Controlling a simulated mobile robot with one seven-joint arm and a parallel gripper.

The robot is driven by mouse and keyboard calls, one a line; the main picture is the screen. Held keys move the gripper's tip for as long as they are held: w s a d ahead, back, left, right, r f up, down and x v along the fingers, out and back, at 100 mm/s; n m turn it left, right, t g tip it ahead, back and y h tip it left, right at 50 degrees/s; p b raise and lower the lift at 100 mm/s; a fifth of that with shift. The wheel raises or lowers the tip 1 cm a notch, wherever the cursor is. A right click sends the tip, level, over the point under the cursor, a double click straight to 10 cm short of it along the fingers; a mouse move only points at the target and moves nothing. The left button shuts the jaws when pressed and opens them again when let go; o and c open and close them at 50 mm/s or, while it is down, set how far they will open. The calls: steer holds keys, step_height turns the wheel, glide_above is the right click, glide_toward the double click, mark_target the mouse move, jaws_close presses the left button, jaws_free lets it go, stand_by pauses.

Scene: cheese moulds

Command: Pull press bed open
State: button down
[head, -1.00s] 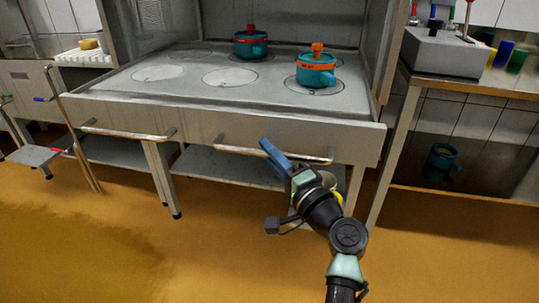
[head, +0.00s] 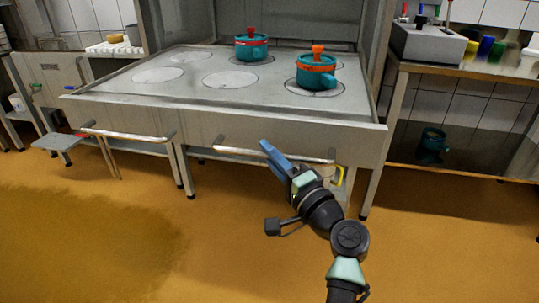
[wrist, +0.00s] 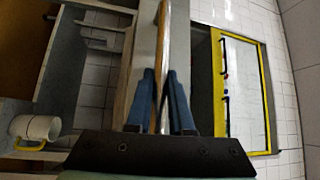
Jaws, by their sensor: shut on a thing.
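The press bed (head: 120,105) is a wide pale metal slab on legs, with round plates on top and two bar handles on its front. It stands out from the housing behind it. My gripper (head: 268,149) is at the right handle (head: 235,150) in the head view. In the wrist view, my gripper (wrist: 161,75) has its blue fingers on either side of the handle bar (wrist: 164,45), shut on it. The left handle (head: 125,133) is free.
Two teal pots with red lids (head: 251,45) and orange lids (head: 317,72) stand on the bed. A counter with a grey box (head: 425,44) is close on the right. A small low table (head: 57,142) is at left. The orange floor in front is clear.

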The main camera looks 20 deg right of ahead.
stand_by(0.3)
steer(key=c, duration=0.8)
jaws_free()
steer(key=p+v, duration=0.2)
steer(key=v, duration=1.1)
